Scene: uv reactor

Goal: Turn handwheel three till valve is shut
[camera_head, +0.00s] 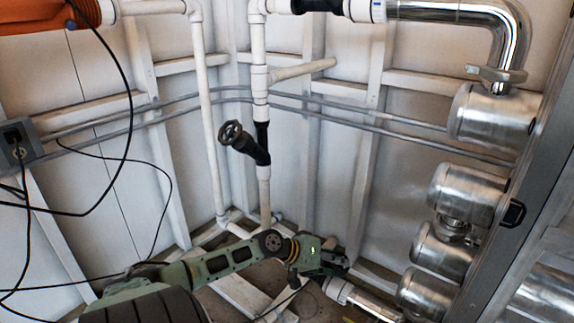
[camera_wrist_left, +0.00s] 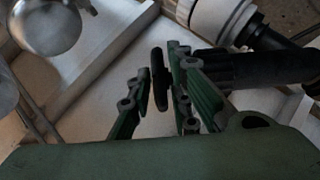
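A small black handwheel (camera_wrist_left: 160,80) shows nearly edge-on in the left wrist view, between the fingers of my left gripper (camera_wrist_left: 161,60). The fingers are open on both sides of its rim; I cannot tell whether they touch it. Beside it is a black valve body (camera_wrist_left: 240,70) joined to a white pipe fitting (camera_wrist_left: 222,18). In the head view my left gripper (camera_head: 332,264) is low, right of centre, and hides this wheel. Another black handwheel (camera_head: 231,133) is on a vertical white pipe (camera_head: 260,87) at the centre-left. No number shows on either wheel. My right gripper is out of view.
A white pipe (camera_head: 358,297) runs low beside my left gripper. Large metal cylinders (camera_head: 465,193) stand at the right, next to a grey post (camera_head: 520,185). Black cables (camera_head: 128,110) hang at the left. Framed white walls (camera_head: 340,150) close off the corner.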

